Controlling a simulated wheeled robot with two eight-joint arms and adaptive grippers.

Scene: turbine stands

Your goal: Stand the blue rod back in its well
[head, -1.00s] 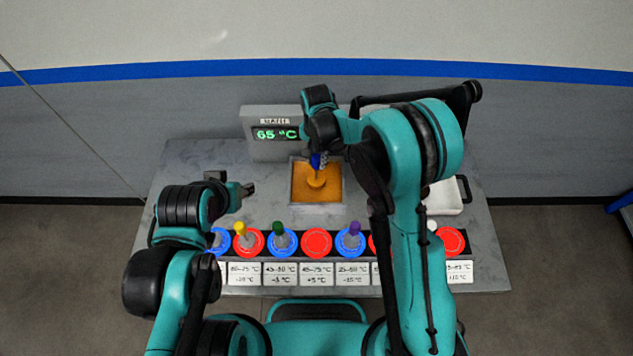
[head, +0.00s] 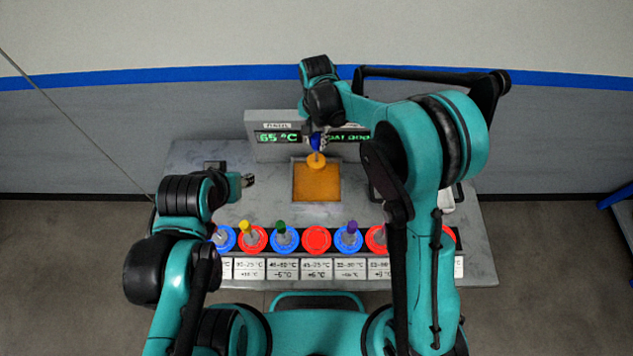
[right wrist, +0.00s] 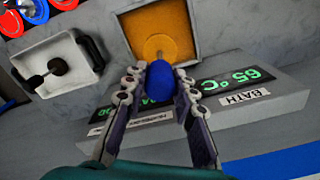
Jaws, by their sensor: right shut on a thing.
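The blue rod has a blue handle (right wrist: 160,80) and an orange disc-shaped end. My right gripper (head: 317,143) is shut on the handle; in the right wrist view its fingers (right wrist: 159,88) flank it. The rod hangs with its disc (head: 316,161) down, at the far edge of the square orange bath (head: 317,187). A row of red and blue ringed wells lies along the table's front. The red well (head: 317,238) in the middle holds no rod. My left gripper (head: 247,181) is over the table's left part, away from the rod; its opening is too small to judge.
Yellow (head: 245,227), green (head: 280,227) and purple (head: 351,227) rods stand in wells, with label cards in front. A display box (head: 277,124) reading 65 °C stands behind the bath. A white tray (right wrist: 85,70) holds a dark-ended piece. My right arm hides the row's right part.

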